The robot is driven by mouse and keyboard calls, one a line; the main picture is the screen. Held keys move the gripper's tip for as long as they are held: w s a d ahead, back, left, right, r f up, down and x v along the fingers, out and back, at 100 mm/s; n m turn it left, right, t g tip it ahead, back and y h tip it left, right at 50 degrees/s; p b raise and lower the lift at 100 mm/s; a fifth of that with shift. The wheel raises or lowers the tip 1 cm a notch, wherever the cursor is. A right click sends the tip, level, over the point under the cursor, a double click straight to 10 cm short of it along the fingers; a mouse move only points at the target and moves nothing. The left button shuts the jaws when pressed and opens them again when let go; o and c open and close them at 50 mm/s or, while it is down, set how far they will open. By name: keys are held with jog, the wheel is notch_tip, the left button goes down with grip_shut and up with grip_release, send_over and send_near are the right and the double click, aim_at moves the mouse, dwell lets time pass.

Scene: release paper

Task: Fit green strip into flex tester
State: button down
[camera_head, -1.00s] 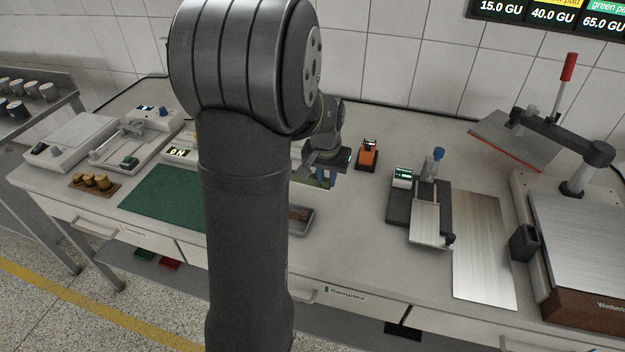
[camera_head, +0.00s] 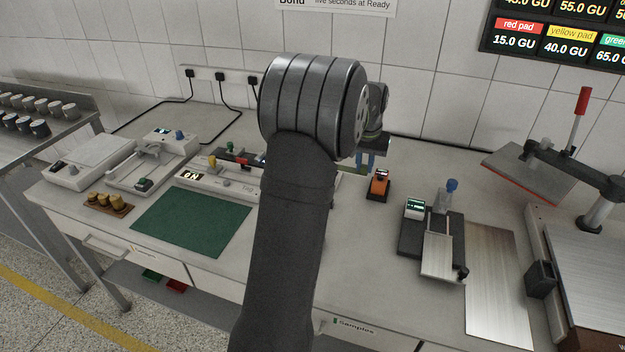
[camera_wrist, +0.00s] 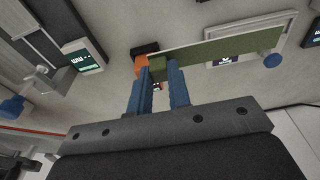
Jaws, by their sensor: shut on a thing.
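My gripper (camera_wrist: 158,70) has two blue fingers shut on one end of a green strip (camera_wrist: 225,47). In the wrist view the strip reaches far to the right, with a pale edge along its top side. In the head view my gripper (camera_head: 366,158) is partly hidden by my arm, and its blue fingers show just behind the orange device. A pale device with a display and a blue knob (camera_wrist: 272,61) lies beyond the strip in the wrist view, partly covered by it. I cannot tell which device is the flex tester.
The orange device (camera_head: 378,189) stands just in front of my gripper. A dark device with a green display (camera_head: 415,208) and a metal plate (camera_head: 497,285) are to the right. A green mat (camera_head: 190,223) and white instruments (camera_head: 150,160) are to the left.

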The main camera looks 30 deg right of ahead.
jog(key=w+a+f, duration=0.1)
jog(key=w+f, duration=0.1)
jog(key=w, duration=0.2)
jog(key=w+a+f, duration=0.1)
jog(key=w+f, duration=0.1)
jog(key=w, duration=0.2)
jog(key=w+a+f, duration=0.1)
jog(key=w+f, duration=0.1)
jog(key=w, duration=0.2)
jog(key=shift+w+a+f, duration=0.15)
jog(key=shift+a+f, duration=0.05)
jog(key=shift+f, duration=2.25)
jog(key=shift+f, duration=0.15)
jog(key=c, duration=1.3)
grip_release()
jog(key=shift+c, duration=0.2)
jog(key=shift+w, duration=0.1)
notch_tip(320, 180, up, 12)
jog(key=s+a, duration=0.1)
jog(key=shift+s+a, duration=0.15)
jog(key=shift+a, duration=0.05)
